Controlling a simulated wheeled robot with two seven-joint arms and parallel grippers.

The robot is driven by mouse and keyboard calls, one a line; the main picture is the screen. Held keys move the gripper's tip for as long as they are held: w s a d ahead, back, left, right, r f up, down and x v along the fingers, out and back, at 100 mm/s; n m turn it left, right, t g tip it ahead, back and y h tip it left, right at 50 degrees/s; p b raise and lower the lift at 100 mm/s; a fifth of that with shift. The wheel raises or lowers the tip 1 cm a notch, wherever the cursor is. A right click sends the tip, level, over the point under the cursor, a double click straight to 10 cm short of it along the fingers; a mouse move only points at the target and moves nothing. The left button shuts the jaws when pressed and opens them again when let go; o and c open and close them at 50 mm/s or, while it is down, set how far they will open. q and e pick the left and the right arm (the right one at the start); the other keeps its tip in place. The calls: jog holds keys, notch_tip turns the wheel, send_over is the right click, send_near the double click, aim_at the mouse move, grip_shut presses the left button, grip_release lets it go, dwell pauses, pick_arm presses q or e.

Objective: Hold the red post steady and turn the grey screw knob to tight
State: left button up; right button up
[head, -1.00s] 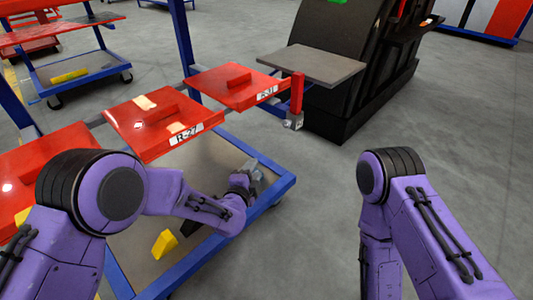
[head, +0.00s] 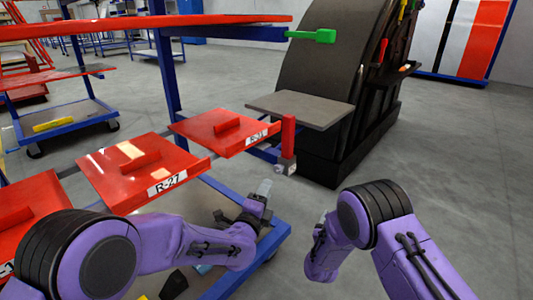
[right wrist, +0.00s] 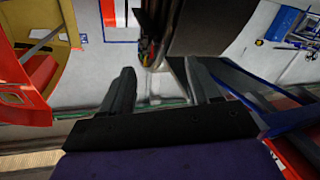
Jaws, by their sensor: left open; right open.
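The red post (head: 288,135) stands upright at the right end of the red trays, beside the grey plate. The grey screw knob (head: 285,166) is at the foot of the post; its tightness cannot be told. My left gripper (head: 262,189) is open, below and slightly left of the knob and apart from it.
Red trays (head: 217,128) line the blue-framed cart left of the post. A grey plate (head: 306,108) sits just behind the post, before a black tool rack (head: 335,60). A green-handled thing (head: 312,36) is above. The floor to the right is clear.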

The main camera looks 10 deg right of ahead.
jog(key=w+r+m+h, duration=0.2)
jog(key=w+r+h, duration=0.3)
jog(key=r, duration=0.7)
notch_tip(320, 180, up, 24)
jog(key=m+g+h, duration=0.3)
jog(key=h, duration=0.2)
send_over(285, 141)
jog(key=s+d, duration=0.5)
jog(key=a+y, duration=0.1)
jog(key=a, duration=0.4)
jog(key=a+f+m+y, duration=0.1)
jog(key=a+f+y, duration=0.2)
jog(key=f, duration=0.4)
jog(key=a+f+y, duration=0.3)
jog(key=a+f, duration=0.1)
jog(key=f, duration=0.3)
jog(key=x, duration=1)
jog(key=shift+s+d+r, duration=0.25)
jog(key=shift+r, duration=0.1)
grip_shut()
